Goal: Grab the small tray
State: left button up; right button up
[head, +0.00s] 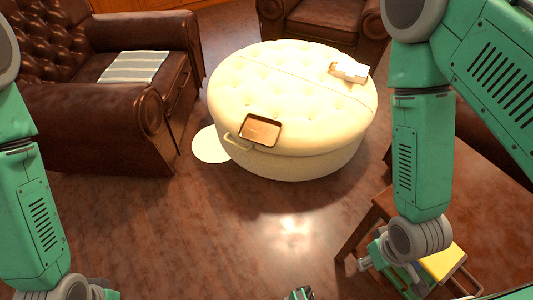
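The small tray (261,131), brown with a dark raised rim, lies flat near the front edge of the round cream tufted ottoman (300,165). Neither gripper is near it. My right gripper (372,263) is low at the right, beside a brown wooden table, well in front of the ottoman; its fingers are small and partly hidden by my wrist, so its opening is unclear. My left arm comes down the left edge. A small green and dark tip (300,293) shows at the bottom edge, possibly my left gripper, mostly cut off.
A wooden table (357,232) at right holds a yellow item (441,263) near my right wrist. A white item (350,71) lies on the ottoman's far right. A brown leather armchair (80,140) with a striped cloth (134,67) stands left. Floor before the ottoman is clear.

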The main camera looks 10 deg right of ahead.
aim_at(269, 129)
jog(key=k+z, duration=0.1)
jog(key=z, duration=1.7)
jog(key=j+z, duration=0.45)
jog(key=j, duration=3)
